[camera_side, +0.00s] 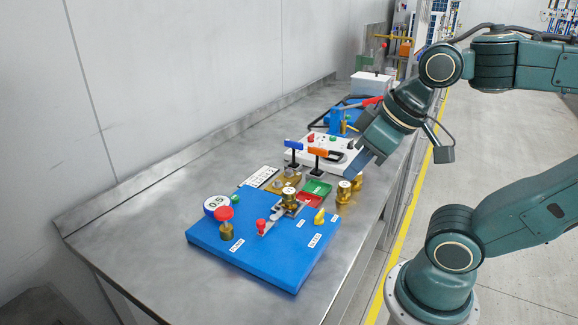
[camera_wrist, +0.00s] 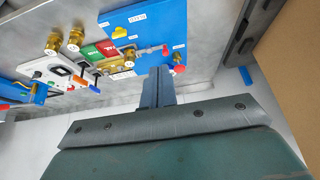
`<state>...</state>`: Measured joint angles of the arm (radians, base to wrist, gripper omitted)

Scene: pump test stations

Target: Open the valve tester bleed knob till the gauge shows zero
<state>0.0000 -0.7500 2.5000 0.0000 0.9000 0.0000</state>
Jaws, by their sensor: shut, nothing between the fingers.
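The tester is a blue board (camera_side: 262,262) on the bench. At its left stand a white round gauge (camera_side: 214,202) reading "0.5" and a red knob (camera_side: 224,213) on a brass post. The board also carries a red-tipped piece (camera_side: 261,224), a brass fitting (camera_side: 289,195) and a yellow knob (camera_side: 319,216). The small labels are unreadable, so I cannot tell which knob is the bleed knob. My gripper (camera_side: 354,166) is shut and empty, above and behind the board's right end, apart from it. In the wrist view my gripper (camera_wrist: 158,72) points toward the blue board (camera_wrist: 150,20).
Two brass fittings (camera_side: 343,191) stand right of the board. The bench's front left (camera_side: 130,235) is clear.

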